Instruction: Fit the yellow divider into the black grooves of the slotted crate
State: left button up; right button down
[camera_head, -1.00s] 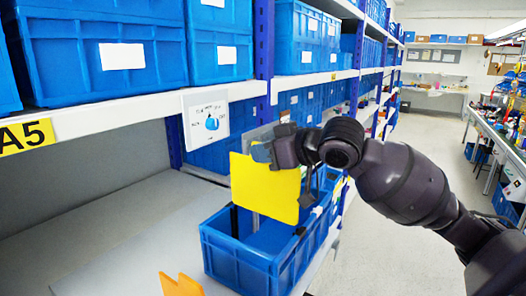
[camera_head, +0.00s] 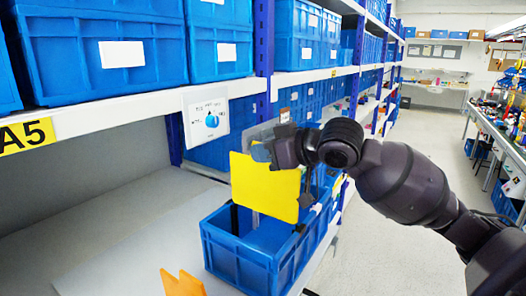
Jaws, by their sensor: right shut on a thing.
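The yellow divider (camera_head: 265,188) is a flat panel held upright in my right gripper (camera_head: 264,153), which is shut on its upper edge. It hangs over the blue slotted crate (camera_head: 238,262), which stands on the lower shelf. The divider hides part of the crate's far side and inside. A dark strip shows on the crate's inner right wall near its rim (camera_head: 300,228); I cannot tell whether the divider's lower edge touches the crate. My left gripper is not in view.
An orange piece (camera_head: 182,284) stands at the bottom edge, left of the crate. The grey shelf (camera_head: 120,235) left of the crate is clear. Blue bins (camera_head: 100,55) fill the shelf above.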

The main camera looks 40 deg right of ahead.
jog(key=shift+f, duration=0.9)
jog(key=shift+f+b, duration=0.25)
jog(key=shift+b, duration=0.05)
dwell(0.5)
